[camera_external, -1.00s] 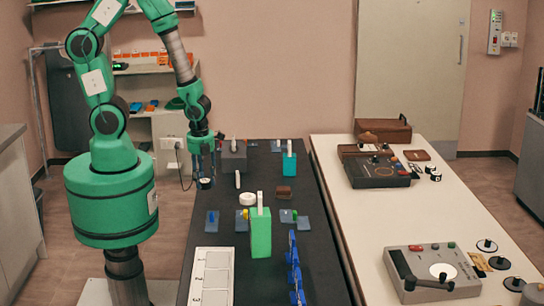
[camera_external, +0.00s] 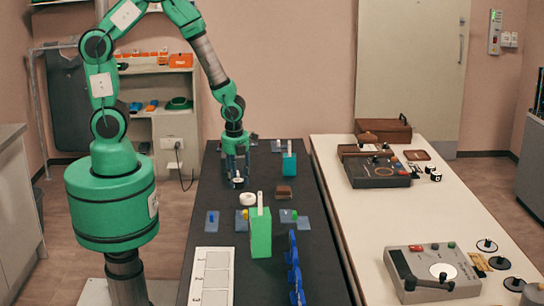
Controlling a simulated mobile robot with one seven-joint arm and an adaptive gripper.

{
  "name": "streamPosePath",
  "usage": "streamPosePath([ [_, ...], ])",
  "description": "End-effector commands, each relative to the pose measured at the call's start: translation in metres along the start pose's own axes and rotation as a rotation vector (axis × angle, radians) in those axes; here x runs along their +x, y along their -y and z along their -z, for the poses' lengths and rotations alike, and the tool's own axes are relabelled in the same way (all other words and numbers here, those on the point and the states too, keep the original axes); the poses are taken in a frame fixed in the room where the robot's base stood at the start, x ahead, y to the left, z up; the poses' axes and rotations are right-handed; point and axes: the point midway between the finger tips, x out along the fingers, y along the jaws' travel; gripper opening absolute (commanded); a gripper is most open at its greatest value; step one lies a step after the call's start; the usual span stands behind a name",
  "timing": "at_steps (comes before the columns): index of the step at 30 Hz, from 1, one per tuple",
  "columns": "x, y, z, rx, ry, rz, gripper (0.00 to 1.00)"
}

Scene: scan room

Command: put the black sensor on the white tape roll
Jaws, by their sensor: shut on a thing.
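My gripper (camera_external: 237,171) points down over the dark table, shut on a small dark thing that I take for the black sensor (camera_external: 238,184). The fingers hide much of the sensor, and it is too small to show detail. The white tape roll (camera_external: 248,199) lies flat on the table, just in front of the gripper and slightly to its right. The sensor appears close behind the roll in the picture and not resting on it. Its exact height above the table cannot be told.
A tall green box (camera_external: 261,233) stands in front of the roll. A brown block (camera_external: 284,191) and a teal box (camera_external: 289,165) are to the right. Blue plates with small parts (camera_external: 212,221), a blue rack (camera_external: 295,268) and a white numbered sheet (camera_external: 211,278) lie nearer the camera.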

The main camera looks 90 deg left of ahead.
Motion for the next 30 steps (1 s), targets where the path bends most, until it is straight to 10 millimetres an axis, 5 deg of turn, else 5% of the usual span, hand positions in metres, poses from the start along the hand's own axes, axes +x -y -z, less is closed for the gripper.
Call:
streamPosePath([
  [9, 0.005, 0.033, -0.012, 0.0, 0.0, 0.0, 0.1],
  [20, 0.006, 0.033, -0.012, 0.0, 0.0, 0.0, 0.1],
  [30, 0.037, 0.033, -0.009, 0.0, -0.001, -0.002, 0.1],
])
